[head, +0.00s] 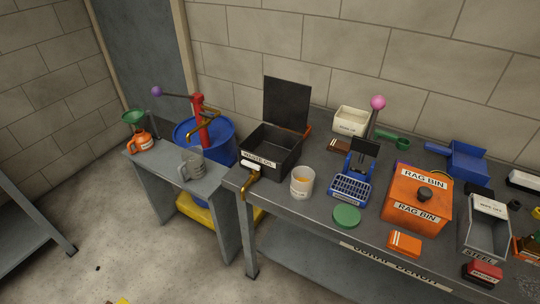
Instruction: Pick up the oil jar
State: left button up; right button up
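A small pale, open-topped jar (302,185) with an amber patch stands upright near the front edge of the workbench; it looks like the oil jar. I cannot tell whether the amber is a label or oil inside. A round green lid (346,216) lies flat on the bench to its right. Neither of my grippers is in view, and nothing touches the jar.
A black waste oil box (287,151) with raised lid and brass tap stands left of the jar. A blue gridded device (350,188) and orange rag bin (416,199) stand to the right. A grey jug (191,168) is on the lower side table.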

aim_at(303, 178)
jog(key=u, duration=1.05)
jog(key=i, duration=1.4)
jog(key=z, duration=2.65)
